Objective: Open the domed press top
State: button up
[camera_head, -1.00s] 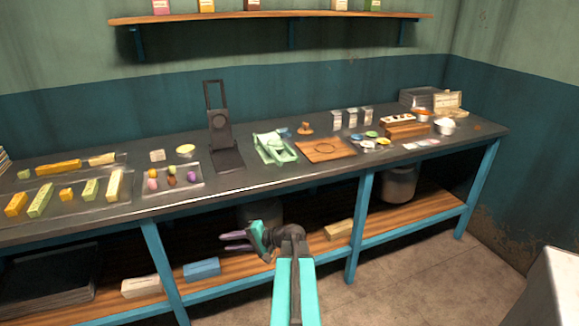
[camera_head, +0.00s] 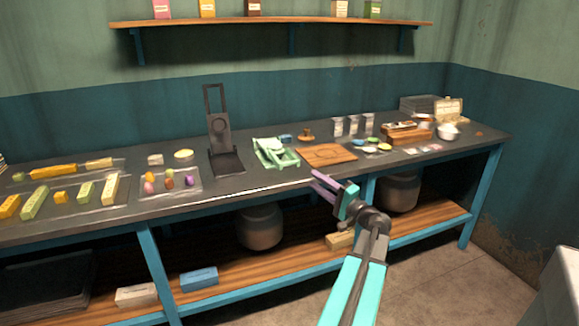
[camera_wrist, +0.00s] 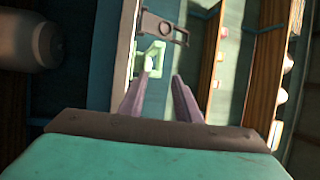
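A pale green press (camera_head: 275,152) lies on the workbench, just right of centre in the head view. It also shows in the wrist view (camera_wrist: 140,69), with a pale rounded part within its frame. A black press (camera_head: 222,148) stands left of it with its tall top plate upright; in the wrist view its slotted plate (camera_wrist: 166,28) lies beyond the green press. I cannot tell for certain which one has the domed top. My gripper (camera_head: 318,180) is at the bench's front edge, right of both presses and apart from them. Its purple fingers (camera_wrist: 158,90) are spread and empty.
A wooden board (camera_head: 328,154) lies right of the green press, with a small wooden stamp (camera_head: 306,136) behind. Trays of coloured pieces (camera_head: 170,183) fill the bench's left. A lower shelf (camera_head: 250,265) holds pots and blocks. The floor in front is clear.

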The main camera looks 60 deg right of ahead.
aim_at(290, 163)
jog(key=shift+w, duration=0.15)
jog(key=p+x, duration=0.1)
jog(key=x, duration=1.2)
jog(key=shift+w+r+p, duration=0.1)
jog(key=shift+w+p, duration=0.2)
jog(key=shift+w, duration=0.05)
grip_shut()
